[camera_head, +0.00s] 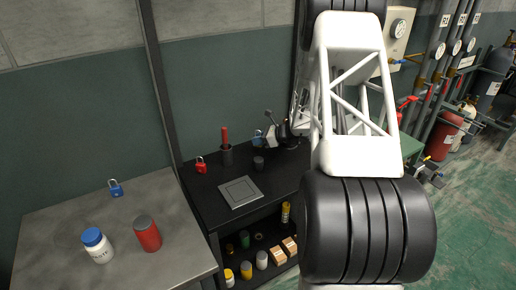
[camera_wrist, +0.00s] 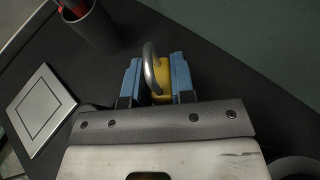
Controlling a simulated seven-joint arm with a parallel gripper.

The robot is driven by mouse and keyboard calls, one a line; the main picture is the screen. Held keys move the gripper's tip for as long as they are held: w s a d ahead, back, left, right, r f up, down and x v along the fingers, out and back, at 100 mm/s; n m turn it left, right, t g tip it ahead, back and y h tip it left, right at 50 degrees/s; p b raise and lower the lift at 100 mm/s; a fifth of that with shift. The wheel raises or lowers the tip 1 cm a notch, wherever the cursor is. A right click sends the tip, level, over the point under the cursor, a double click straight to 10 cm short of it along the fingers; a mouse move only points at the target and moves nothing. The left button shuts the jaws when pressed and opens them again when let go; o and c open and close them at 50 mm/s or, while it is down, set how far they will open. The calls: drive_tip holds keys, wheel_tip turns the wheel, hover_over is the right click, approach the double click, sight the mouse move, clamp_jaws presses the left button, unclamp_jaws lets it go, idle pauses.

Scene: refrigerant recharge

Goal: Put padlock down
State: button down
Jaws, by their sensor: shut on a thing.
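My gripper (camera_wrist: 158,82) is shut on a yellow padlock (camera_wrist: 161,75), with one blue finger on each side of it. The padlock's steel shackle stands out toward the camera in the wrist view. In the head view my gripper (camera_head: 260,135) is small, over the back right of the black bench (camera_head: 240,220); the yellow body is not clear there. I cannot tell whether the padlock touches the bench top. A red padlock (camera_head: 201,166) sits on the bench at the back left. A blue padlock (camera_head: 116,189) lies on the grey table (camera_head: 60,225).
A square plate (camera_head: 240,192) lies on the bench; it also shows in the wrist view (camera_wrist: 40,108). A white jar (camera_head: 97,246) and red can (camera_head: 147,234) stand left.

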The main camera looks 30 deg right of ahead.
drive_tip(key=shift+f, duration=0.25)
drive_tip(key=shift+f, duration=1.75)
drive_tip(key=shift+f, duration=0.15)
drive_tip(key=c, duration=1)
unclamp_jaws()
drive_tip(key=shift+o, duration=0.2)
drive_tip(key=shift+s+r, duration=0.1)
drive_tip(key=shift+r, duration=0.1)
drive_tip(key=v, duration=1.1)
drive_tip(key=shift+s+d+r, duration=0.2)
drive_tip(key=shift+s+d, duration=0.05)
drive_tip(key=shift+d, duration=0.05)
